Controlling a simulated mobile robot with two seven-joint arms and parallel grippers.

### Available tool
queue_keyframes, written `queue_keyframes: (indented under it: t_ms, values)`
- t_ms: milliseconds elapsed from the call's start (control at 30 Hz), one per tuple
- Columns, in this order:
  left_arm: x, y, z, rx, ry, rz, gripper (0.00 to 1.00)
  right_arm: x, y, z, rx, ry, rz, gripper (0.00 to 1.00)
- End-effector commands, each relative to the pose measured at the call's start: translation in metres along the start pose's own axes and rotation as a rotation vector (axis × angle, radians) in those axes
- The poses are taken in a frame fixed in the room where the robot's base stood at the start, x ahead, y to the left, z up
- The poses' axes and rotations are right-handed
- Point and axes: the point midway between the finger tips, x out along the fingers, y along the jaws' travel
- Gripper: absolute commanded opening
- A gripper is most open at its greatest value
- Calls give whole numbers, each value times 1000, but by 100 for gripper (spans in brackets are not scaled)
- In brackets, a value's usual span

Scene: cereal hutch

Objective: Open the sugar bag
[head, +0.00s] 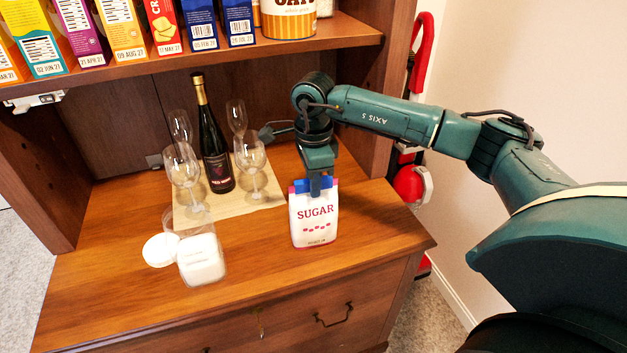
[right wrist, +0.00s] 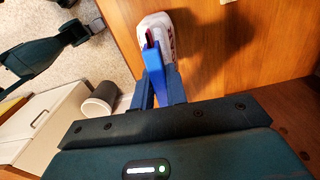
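The sugar bag (head: 314,222), white with red lettering, stands upright on the wooden counter, right of its middle. A blue clip (head: 300,187) lies across its top. My right gripper (head: 315,187) points down at the middle of the clip, with one finger showing in front. In the right wrist view, the blue clip (right wrist: 153,66) is between the two fingers (right wrist: 157,84), which appear closed against its sides. The bag (right wrist: 155,27) shows beyond it, partly covered by the clip. The fingertip contact is partly hidden. My left gripper is not in view.
A clear container (head: 200,262) with white contents and a white round lid (head: 160,250) are at the front left. A wine bottle (head: 214,145) and several glasses stand on a mat (head: 235,205) behind. A shelf (head: 200,65) with boxes hangs above. Counter right of the bag is clear.

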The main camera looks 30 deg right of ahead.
Motion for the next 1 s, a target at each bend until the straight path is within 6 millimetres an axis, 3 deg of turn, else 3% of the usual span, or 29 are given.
queue_keyframes:
  t_ms: [100,433,1000]
  values:
    - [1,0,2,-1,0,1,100,0,0,0,0,0,0,0]
    - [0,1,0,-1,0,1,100,-2,0,0,0,0,-1,0]
    - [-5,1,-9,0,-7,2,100,-31,0,0,0,-1,-1,0]
